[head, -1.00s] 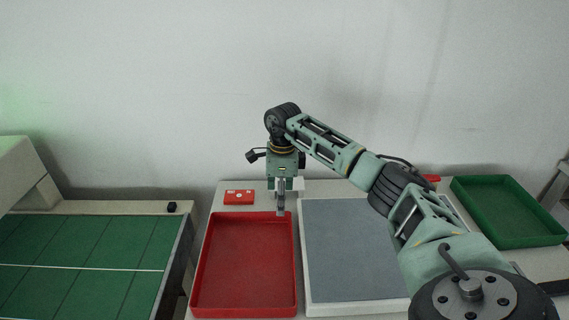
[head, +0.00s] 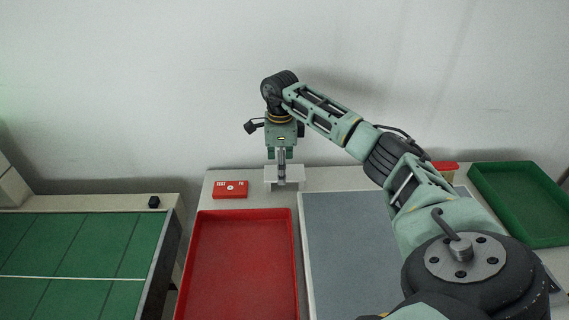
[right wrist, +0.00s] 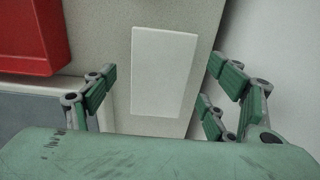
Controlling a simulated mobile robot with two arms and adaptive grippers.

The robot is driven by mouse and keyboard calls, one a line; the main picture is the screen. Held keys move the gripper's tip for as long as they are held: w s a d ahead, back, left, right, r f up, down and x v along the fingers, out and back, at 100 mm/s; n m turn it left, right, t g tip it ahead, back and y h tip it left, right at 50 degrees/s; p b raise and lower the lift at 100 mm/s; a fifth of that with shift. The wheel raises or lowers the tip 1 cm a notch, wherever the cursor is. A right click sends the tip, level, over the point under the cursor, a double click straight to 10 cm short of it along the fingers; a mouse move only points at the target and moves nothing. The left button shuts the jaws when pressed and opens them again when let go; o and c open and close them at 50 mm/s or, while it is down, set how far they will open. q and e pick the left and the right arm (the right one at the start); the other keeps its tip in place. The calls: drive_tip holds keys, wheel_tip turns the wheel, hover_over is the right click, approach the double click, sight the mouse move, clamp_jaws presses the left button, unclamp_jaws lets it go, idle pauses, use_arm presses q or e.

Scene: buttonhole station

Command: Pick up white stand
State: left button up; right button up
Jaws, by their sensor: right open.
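The white stand (head: 295,174) is a small flat-topped piece at the back of the table, behind the red tray. In the right wrist view its top shows as a pale rectangle (right wrist: 165,70) between the fingers. My right gripper (head: 283,166) points down over the stand in the head view and partly hides it. In the right wrist view the right gripper (right wrist: 162,88) is open, with fingers apart on either side of the stand and nothing held. I cannot tell how far above the stand the fingertips are. My left gripper is not in view.
A red tray (head: 238,265) lies in front of the stand, with a grey mat (head: 350,250) in a white frame to its right. A flat red box (head: 231,189) lies left of the stand. A green tray (head: 530,215) is at the far right. The wall is close behind.

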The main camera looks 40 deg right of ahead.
wheel_tip(320, 180, down, 4)
drive_tip(key=shift+d+r+b, duration=0.1)
drive_tip(key=shift+r+b, duration=0.1)
drive_tip(key=shift+b, duration=0.9)
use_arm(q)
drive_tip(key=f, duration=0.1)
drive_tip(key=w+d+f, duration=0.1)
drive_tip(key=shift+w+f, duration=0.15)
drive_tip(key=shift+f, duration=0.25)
use_arm(e)
drive_tip(key=shift+r, duration=0.1)
drive_tip(key=shift+c, duration=0.3)
drive_tip(key=c, duration=0.6)
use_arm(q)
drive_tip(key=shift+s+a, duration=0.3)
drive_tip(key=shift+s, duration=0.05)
use_arm(e)
drive_tip(key=c, duration=0.7)
